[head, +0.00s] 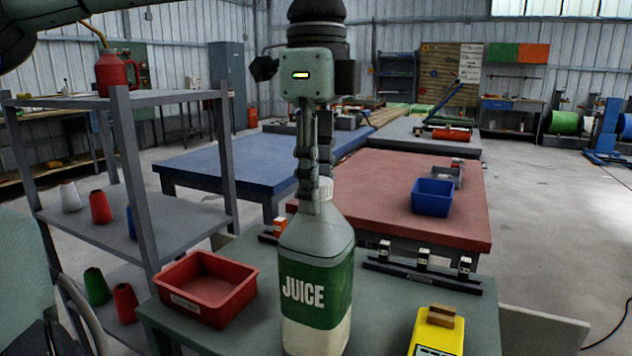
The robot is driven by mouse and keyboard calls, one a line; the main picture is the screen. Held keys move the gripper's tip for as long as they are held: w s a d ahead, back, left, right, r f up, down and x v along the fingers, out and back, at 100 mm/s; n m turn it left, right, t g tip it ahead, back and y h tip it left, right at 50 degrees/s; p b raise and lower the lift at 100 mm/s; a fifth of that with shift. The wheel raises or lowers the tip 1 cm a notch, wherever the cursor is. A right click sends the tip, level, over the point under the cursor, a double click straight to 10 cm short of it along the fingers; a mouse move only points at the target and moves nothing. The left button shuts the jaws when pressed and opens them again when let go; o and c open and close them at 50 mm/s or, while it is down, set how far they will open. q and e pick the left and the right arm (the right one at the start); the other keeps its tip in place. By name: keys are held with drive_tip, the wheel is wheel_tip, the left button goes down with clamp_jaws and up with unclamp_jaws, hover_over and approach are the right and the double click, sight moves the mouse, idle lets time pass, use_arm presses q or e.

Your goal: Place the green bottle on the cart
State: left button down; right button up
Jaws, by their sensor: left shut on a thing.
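The green bottle (318,290) is a pale grey-green juice bottle with a green label and a white cap. It stands upright in the front middle of the head view. My left gripper (314,200) points down from above and is shut on the bottle's neck. The bottle overlaps a grey-green worktop (385,320); its base is near the lower frame edge, and I cannot tell whether it touches the top. A grey tiered frame (180,228) with shelves stands at the left. I cannot tell which of these is the cart. My right gripper is not in view.
On the worktop are a red bin (207,288) left of the bottle, a yellow device (437,332) right of it, and a dark rail with small blocks (423,270) behind. Blue (235,165) and red (385,200) tables stand beyond. A red can (115,72) tops the frame.

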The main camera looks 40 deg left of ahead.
use_arm(q)
drive_tip(key=c, duration=1.1)
unclamp_jaws()
drive_tip(key=shift+f, duration=0.1)
wheel_tip(320, 180, up, 12)
drive_tip(key=shift+r, duration=0.15)
